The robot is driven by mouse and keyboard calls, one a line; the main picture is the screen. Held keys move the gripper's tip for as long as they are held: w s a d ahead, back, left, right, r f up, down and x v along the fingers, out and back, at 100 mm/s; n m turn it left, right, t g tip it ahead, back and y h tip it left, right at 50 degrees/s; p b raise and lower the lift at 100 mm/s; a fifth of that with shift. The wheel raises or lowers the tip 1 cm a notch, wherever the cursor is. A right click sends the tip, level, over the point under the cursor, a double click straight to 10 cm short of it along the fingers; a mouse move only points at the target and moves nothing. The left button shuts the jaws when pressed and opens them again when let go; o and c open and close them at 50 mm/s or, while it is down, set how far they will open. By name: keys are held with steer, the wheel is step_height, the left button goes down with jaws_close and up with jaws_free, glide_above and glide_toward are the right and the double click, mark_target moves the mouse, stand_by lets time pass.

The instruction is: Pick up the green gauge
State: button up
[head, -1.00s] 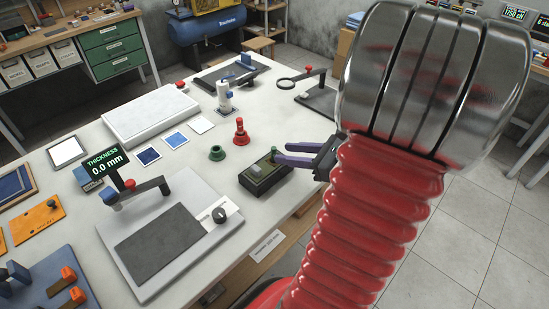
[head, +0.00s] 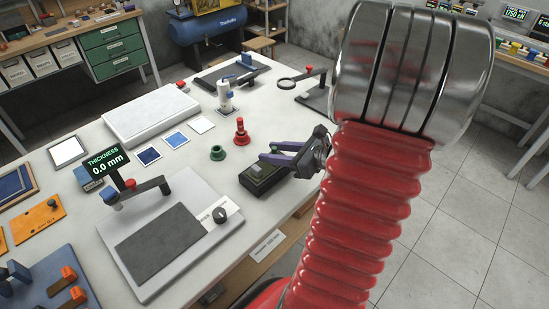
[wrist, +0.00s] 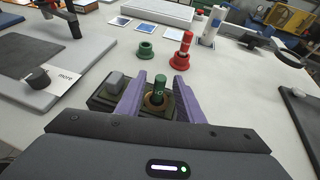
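The green gauge (wrist: 159,92) is an upright green plug in the wrist view. It stands in a round brown seat on a dark green-black box (wrist: 104,100), with a grey block on the box beside it. My gripper (wrist: 161,77) has its two purple fingers apart, one on each side of the gauge, with visible gaps. In the head view my gripper (head: 271,152) reaches over the box (head: 254,184) from the right, and its fingers mostly hide the gauge.
A green ring (head: 217,153) and a red stepped gauge (head: 241,131) stand behind the box. A white-and-blue cylinder (head: 224,96) stands farther back. The thickness gauge plate (head: 190,201) lies to the left. White table is clear between them.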

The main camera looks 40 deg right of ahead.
steer(key=shift+x, duration=1.95)
steer(key=shift+c, duration=0.6)
jaws_close()
